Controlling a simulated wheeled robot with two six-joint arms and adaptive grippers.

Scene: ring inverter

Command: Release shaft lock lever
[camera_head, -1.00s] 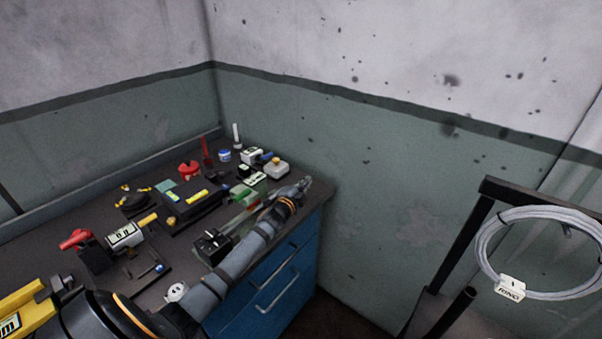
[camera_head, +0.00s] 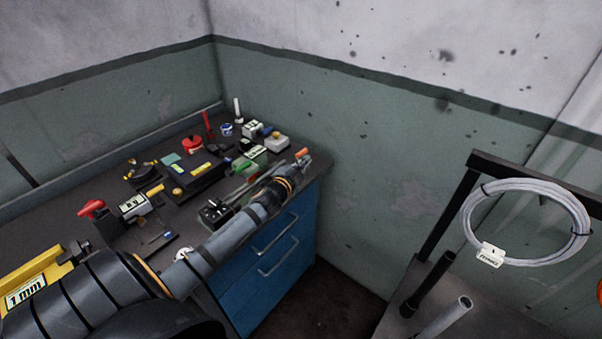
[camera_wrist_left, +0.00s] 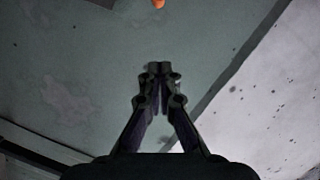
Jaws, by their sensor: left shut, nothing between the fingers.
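My left arm crosses the head view from the lower left, over the workbench. Its gripper (camera_head: 298,162) is at the bench's right end and looks small there. In the left wrist view the two dark fingers (camera_wrist_left: 159,68) are together with nothing between them, in front of the green wall. A small orange piece (camera_head: 302,153) shows at the gripper's tip; an orange tip (camera_wrist_left: 158,3) also shows at the top edge of the wrist view, apart from the fingers. I cannot tell whether it is the shaft lock lever. No lever is clearly identifiable. My right gripper is not in view.
The workbench (camera_head: 60,215) carries several tools and small boxes, including a red pot (camera_head: 192,145) and a red-handled tool (camera_head: 91,208). Blue drawers (camera_head: 262,262) are below. A cable coil (camera_head: 525,222) hangs on a dark frame (camera_head: 445,213) at right. Bare floor lies between them.

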